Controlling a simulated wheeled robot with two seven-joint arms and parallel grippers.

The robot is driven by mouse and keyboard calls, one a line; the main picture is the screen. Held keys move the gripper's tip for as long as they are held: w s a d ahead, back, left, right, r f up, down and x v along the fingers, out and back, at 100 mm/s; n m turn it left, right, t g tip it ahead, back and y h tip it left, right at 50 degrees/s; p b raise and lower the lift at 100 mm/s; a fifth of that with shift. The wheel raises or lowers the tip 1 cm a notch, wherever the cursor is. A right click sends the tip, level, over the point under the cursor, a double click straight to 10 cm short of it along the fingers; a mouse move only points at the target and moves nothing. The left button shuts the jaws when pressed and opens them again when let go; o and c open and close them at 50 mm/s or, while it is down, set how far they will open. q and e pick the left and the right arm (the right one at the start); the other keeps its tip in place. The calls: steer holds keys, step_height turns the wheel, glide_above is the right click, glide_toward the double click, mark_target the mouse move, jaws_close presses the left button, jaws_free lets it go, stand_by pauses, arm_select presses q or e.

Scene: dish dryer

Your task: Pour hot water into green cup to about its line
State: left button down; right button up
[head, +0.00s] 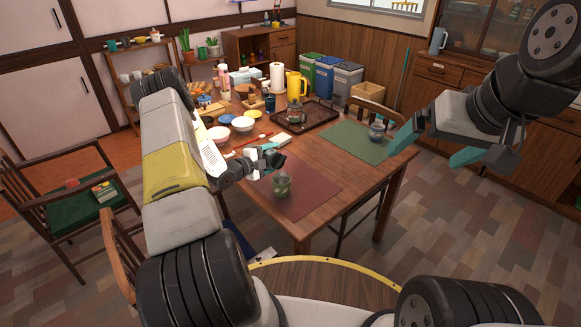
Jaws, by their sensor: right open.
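A green cup (282,186) stands upright on the maroon mat (312,190) at the near side of the table. Its line and contents are too small to make out. My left gripper (270,158) is just behind and left of the cup, small and partly hidden by its own wrist; I cannot tell its jaw state. My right gripper (428,146) is open and empty, its teal fingers spread in the air right of the table. A yellow jug (294,88) stands at the back of the table. A dark teapot (296,113) sits on the brown tray (322,121).
A blue-grey cup (377,131) stands on the green mat (350,143). White bowls (243,124), a paper roll (277,78) and several small items crowd the table's left and back. A chair (371,108) stands at the far right side. The maroon mat's right part is clear.

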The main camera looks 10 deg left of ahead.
stand_by(0.5)
arm_select(q)
steer(key=shift+s+d+r+m+p, duration=0.2)
steer(key=shift+r+m+p, duration=0.2)
steer(key=shift+r, duration=0.15)
stand_by(1.5)
